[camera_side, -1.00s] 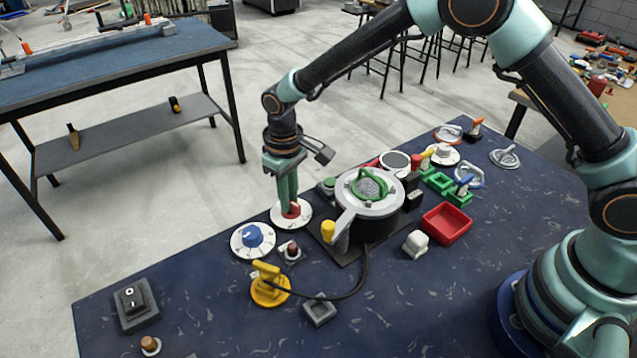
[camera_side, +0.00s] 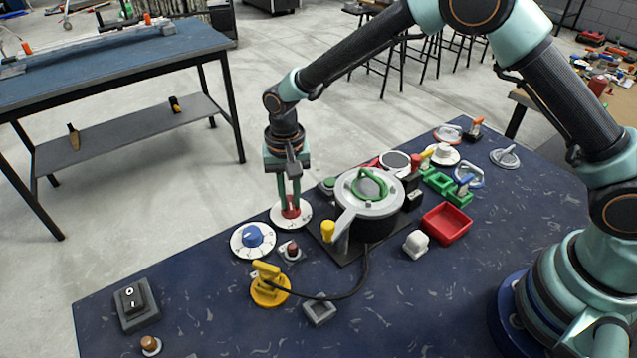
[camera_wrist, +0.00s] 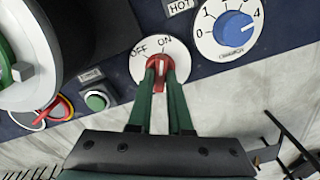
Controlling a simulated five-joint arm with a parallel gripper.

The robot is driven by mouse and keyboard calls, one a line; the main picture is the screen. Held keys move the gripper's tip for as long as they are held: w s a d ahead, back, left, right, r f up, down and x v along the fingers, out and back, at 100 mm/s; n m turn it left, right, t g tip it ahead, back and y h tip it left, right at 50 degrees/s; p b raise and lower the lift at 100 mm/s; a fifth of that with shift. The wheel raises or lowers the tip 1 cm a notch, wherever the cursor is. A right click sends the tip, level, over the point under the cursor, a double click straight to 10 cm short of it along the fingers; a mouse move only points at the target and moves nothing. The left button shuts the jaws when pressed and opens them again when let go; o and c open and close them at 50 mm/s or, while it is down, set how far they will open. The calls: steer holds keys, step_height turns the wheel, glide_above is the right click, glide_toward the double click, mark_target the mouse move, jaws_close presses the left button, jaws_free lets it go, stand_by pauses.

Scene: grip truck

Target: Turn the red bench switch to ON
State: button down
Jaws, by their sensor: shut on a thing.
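The red bench switch (camera_side: 291,212) is a red knob on a round white dial (camera_side: 279,221) near the bench's far edge. In the wrist view the red knob (camera_wrist: 160,86) sits on the white dial (camera_wrist: 179,50), marked OFF at upper left and ON at top. A pale line on the knob runs roughly toward ON; its exact alignment is hard to tell. My gripper (camera_side: 290,205) points down with its two green fingers on either side of the knob, shut on it. The fingers (camera_wrist: 161,75) cover part of the knob's sides in the wrist view.
A blue knob on a white numbered dial (camera_side: 239,247) is close on the left. A silver-lidded pot (camera_side: 352,212) with a green handle stands close on the right. A small red-brown button (camera_side: 291,250) and a yellow handle (camera_side: 267,275) are in front.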

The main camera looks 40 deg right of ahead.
mark_target(291, 200)
steer(key=shift+r+m, duration=0.15)
steer(key=shift+m, duration=0.35)
steer(key=c, duration=0.8)
jaws_free()
steer(key=shift+c, duration=0.2)
step_height(291, 200, up, 12)
steer(key=shift+d, duration=0.1)
